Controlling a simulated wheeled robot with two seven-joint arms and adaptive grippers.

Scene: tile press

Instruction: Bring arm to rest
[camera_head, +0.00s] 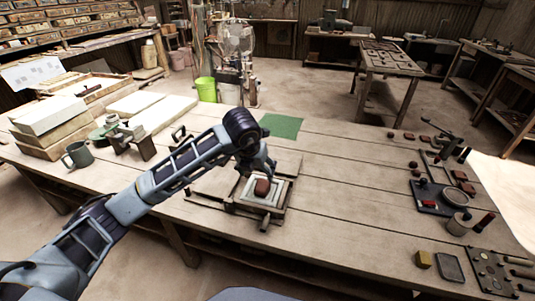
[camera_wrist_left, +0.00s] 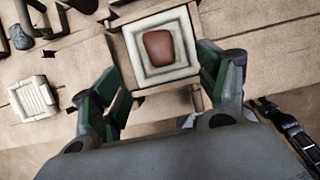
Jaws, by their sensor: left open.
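My left arm reaches in from the left in the head view. Its gripper (camera_head: 256,172) is over the near middle of the table, at a small press with a pale square mould (camera_head: 262,201). A reddish-brown clay lump (camera_head: 262,187) sits in the mould. In the left wrist view the gripper (camera_wrist_left: 160,92) is open, with its green-sided fingers apart on either side of the pale mould (camera_wrist_left: 182,75). The brown clay lump (camera_wrist_left: 160,47) lies in the mould's middle, with nothing between the fingertips that looks gripped. My right gripper is in neither view.
The wooden table (camera_head: 340,190) is clear right of the press. A green mat (camera_head: 281,126) lies behind it. A mug (camera_head: 77,155) and plaster blocks (camera_head: 48,115) stand at left. Tools and small tiles, including a dark plate (camera_head: 450,266), lie at right.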

